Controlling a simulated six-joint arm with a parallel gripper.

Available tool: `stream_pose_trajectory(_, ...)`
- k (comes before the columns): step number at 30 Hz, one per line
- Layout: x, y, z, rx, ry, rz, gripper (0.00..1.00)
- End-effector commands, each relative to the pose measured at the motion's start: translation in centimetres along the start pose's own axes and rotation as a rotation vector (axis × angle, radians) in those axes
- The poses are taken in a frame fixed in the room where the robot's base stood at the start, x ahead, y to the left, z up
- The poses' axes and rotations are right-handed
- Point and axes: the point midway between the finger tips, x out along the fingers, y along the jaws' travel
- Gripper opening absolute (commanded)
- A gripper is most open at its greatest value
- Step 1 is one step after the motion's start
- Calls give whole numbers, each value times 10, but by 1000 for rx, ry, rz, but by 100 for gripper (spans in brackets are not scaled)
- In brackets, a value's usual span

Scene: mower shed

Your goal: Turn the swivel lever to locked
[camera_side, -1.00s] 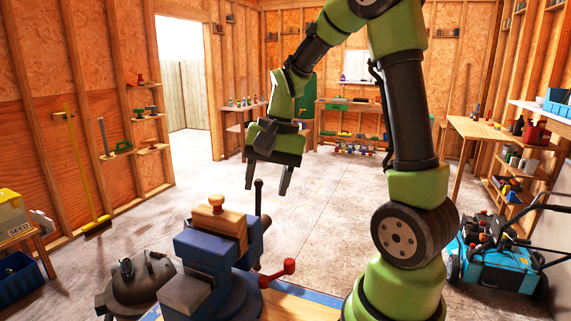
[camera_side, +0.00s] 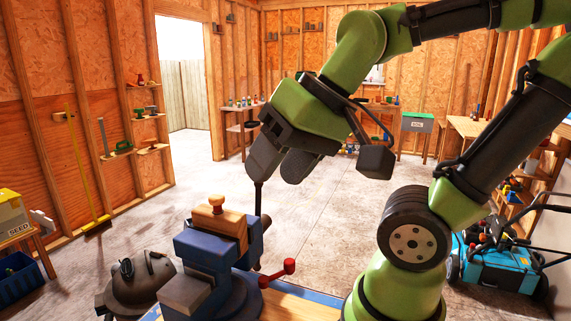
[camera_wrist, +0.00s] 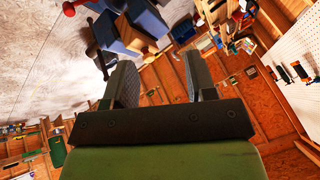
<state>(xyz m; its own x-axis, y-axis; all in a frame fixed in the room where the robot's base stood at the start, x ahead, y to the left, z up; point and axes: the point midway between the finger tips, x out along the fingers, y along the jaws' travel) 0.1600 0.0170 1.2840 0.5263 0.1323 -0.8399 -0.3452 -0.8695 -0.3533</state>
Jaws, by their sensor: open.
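The blue vise (camera_side: 200,247) stands on the bench, with a wooden piece with a round knob (camera_side: 217,205) at its jaws. A short lever with a red end (camera_side: 289,266), which looks like the swivel lever, sticks out low on the vise's right side. My gripper (camera_side: 282,168) is open and empty, tilted above and behind the vise, higher than the red lever and apart from it. One finger appears close to the top of the dark upright vise bar (camera_side: 258,200); contact cannot be told. In the wrist view, the vise (camera_wrist: 138,22) and red lever end (camera_wrist: 69,9) show at the top, beyond the fingers.
A dark rounded object with earmuff-like shapes (camera_side: 135,280) sits left of the vise. The bench top (camera_side: 300,305) shows at the front. A blue mower (camera_side: 500,262) stands on the floor at right. The air right of the vise is free.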

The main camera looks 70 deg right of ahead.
Motion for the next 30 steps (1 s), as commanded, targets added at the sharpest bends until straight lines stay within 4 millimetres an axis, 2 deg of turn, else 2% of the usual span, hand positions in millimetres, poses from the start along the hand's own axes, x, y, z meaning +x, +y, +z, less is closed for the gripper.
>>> stream_pose_trajectory(7, -6, -3, 10, -61, 30, -35, 51)
stream_pose_trajectory(22, -6, -3, 10, -56, 28, -32, 51)
stream_pose_trajectory(26, 3, 2, -1, 23, -6, 8, 51)
stream_pose_trajectory(30, 25, 20, -26, 225, -87, 97, 51)
